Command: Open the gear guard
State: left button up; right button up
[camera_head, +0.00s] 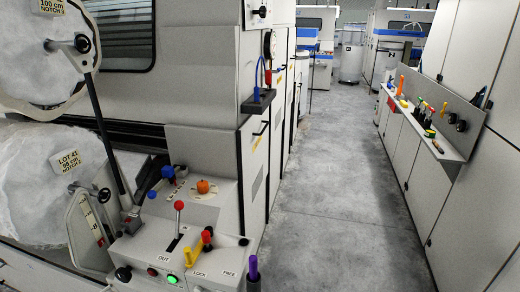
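No part is labelled as the gear guard, so I cannot tell for sure which panel it is. A tall pale panel (254,172) on the aisle side of the left machine has a small black handle (262,129) and a yellow label. It looks shut. Neither of my grippers shows in the head view.
A control console (190,222) with a red-knobbed lever (179,206), a yellow and red handle (199,246) and lit buttons stands at the lower left. A purple-topped post (253,270) is beside it. A tool shelf (432,133) lines the right wall. The grey aisle floor (330,190) is clear.

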aim_at(255, 132)
jog(key=i+l+u, duration=0.2)
jog(key=i+l, duration=0.45)
jog(key=i+l+u, duration=0.2)
jog(key=i+l, duration=0.4)
jog(key=l, duration=0.1)
